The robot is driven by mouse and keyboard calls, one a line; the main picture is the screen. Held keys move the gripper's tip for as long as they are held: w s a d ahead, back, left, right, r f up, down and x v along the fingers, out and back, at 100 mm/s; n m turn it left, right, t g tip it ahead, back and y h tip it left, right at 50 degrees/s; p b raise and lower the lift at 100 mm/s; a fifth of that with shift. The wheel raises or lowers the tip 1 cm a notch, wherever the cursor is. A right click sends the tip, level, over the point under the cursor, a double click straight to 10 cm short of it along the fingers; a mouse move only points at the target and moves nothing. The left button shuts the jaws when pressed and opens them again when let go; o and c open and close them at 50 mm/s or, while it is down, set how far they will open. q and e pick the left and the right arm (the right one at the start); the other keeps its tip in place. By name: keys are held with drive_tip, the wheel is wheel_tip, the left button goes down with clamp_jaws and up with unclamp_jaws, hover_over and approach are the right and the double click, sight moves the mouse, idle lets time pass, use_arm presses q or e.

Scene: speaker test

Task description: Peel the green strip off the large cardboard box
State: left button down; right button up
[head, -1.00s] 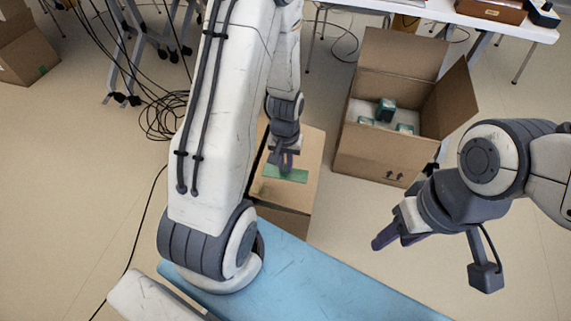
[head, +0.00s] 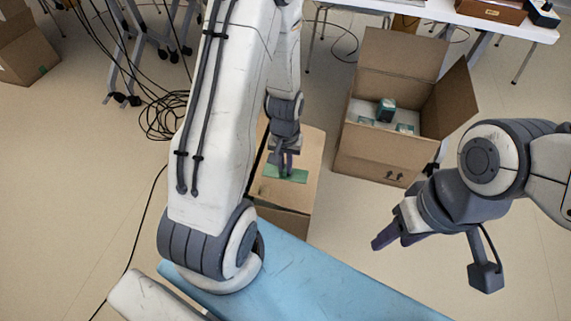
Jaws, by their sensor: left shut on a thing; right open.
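A closed cardboard box (head: 307,160) stands on the floor in the middle of the head view, partly hidden behind my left arm. A green strip (head: 297,176) lies on its top face. My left gripper (head: 284,170) points down at the strip and is shut on its upper edge. Most of the strip appears flat against the cardboard; how much is lifted is too small to tell. My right gripper (head: 388,239) is open and empty, to the right of the box and apart from it.
An open cardboard box (head: 375,154) with small teal-and-white packages (head: 386,109) stands behind and to the right. A white table (head: 480,17) is at the back right. Black cables (head: 165,117) coil on the floor at left. Another box (head: 25,50) sits far left.

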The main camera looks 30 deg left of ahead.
sight(285, 168)
use_arm(q)
drive_tip(key=shift+r+p, duration=1.5)
drive_tip(key=shift+r, duration=0.05)
wheel_tip(285, 168, up, 8)
drive_tip(key=p, duration=0.7)
drive_tip(key=shift+p, duration=0.4)
